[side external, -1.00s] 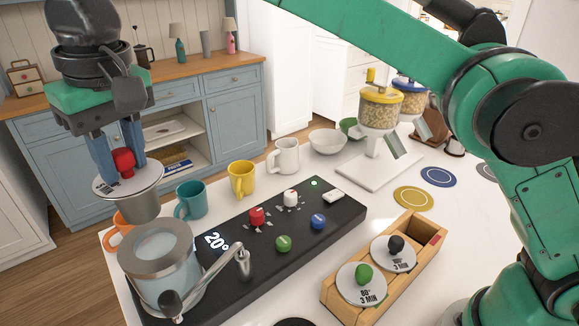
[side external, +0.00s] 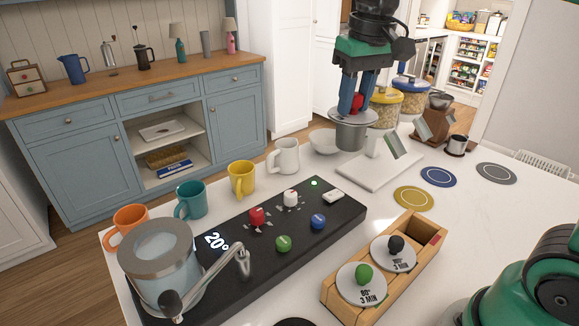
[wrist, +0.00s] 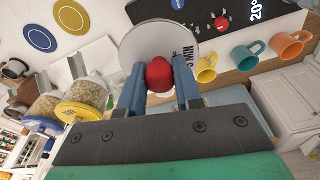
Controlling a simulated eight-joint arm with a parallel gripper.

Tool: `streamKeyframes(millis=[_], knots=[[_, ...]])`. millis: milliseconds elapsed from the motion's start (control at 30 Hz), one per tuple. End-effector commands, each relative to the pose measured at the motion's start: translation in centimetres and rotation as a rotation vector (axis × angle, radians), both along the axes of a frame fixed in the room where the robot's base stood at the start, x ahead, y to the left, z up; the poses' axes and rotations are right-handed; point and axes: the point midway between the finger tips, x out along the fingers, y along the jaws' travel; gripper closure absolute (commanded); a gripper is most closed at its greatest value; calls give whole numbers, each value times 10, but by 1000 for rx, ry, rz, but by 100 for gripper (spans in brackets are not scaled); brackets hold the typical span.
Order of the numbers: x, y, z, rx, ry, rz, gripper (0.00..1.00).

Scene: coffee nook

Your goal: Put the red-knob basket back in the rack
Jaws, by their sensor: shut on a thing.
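My gripper (side external: 357,105) is shut on the red knob of the basket (side external: 351,134), a metal cup with a wide round lid. It holds the basket upright in the air, in front of the grain dispensers in the side view. In the wrist view the red knob (wrist: 159,75) sits between my fingers, with the pale lid (wrist: 150,40) beyond it. The wooden rack (side external: 337,290) stands at the front right of the counter. It holds a green-knob basket (side external: 362,284) and a black-knob basket (side external: 394,253). The wall of the rack hides their lower parts.
A black control panel (side external: 255,262) with coloured knobs lies left of the rack, with a glass pot (side external: 160,270) at its near end. Several mugs, including a yellow one (side external: 242,181), line the back. Coasters (side external: 413,199) lie flat at right. The counter between coasters and rack is clear.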

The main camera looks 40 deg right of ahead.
Motion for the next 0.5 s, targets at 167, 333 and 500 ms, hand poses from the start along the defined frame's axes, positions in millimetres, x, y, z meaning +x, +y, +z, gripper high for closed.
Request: streamKeyframes(millis=[167,333,500], knots=[[-57,-48,-27,0,-1,-161,100],[-96,-68,-51,0,-1,-264,100],[-114,-74,-65,0,-2,-313,100]])
